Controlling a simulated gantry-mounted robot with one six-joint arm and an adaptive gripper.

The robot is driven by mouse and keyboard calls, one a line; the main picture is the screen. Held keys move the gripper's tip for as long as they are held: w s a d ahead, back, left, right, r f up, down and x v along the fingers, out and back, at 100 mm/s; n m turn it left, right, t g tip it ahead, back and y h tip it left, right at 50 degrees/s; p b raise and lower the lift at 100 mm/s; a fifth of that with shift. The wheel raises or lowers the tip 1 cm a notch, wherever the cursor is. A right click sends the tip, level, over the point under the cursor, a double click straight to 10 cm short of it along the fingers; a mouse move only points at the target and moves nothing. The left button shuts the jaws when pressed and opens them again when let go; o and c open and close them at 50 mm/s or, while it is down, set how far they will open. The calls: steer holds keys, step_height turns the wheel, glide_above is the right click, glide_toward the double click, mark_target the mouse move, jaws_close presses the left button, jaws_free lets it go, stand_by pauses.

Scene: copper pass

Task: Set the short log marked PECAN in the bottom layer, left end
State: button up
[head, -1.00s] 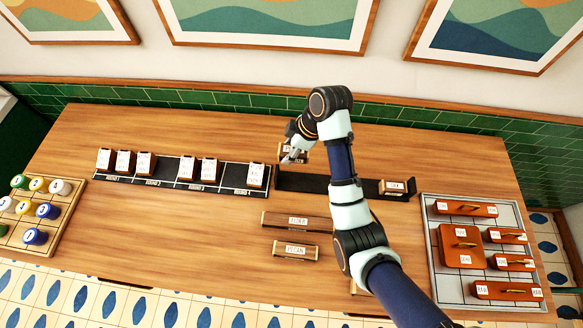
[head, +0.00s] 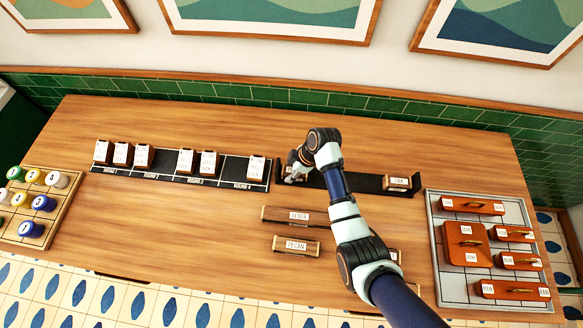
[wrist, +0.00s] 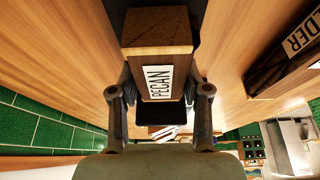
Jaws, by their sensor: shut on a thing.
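A short brown log marked PECAN (wrist: 155,32) sits between the fingers of my gripper (wrist: 158,78) in the wrist view, its label facing the camera. In the head view my gripper (head: 293,176) is shut on it at the left end of the long black rack (head: 345,181). My gripper hides most of the log there. I cannot tell whether the log touches the rack floor. A short log with a white label (head: 397,182) lies at the rack's right end. The rack's middle is bare.
A card strip (head: 222,178) adjoins on the left. A grey tray of red-brown blocks (head: 438,240) is right; a board of round pieces (head: 72,200) is far left.

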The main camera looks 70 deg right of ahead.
steer(key=shift+f, duration=0.1)
steer(key=o, duration=1.2)
steer(key=shift+r, duration=0.5)
steer(key=p+v, duration=0.1)
steer(key=v, duration=1)
steer(key=shift+s+d+r+p, duration=0.1)
steer(key=shift+s+r+p, duration=0.05)
steer(key=shift+s+p, duration=0.15)
steer(key=shift+w, duration=0.1)
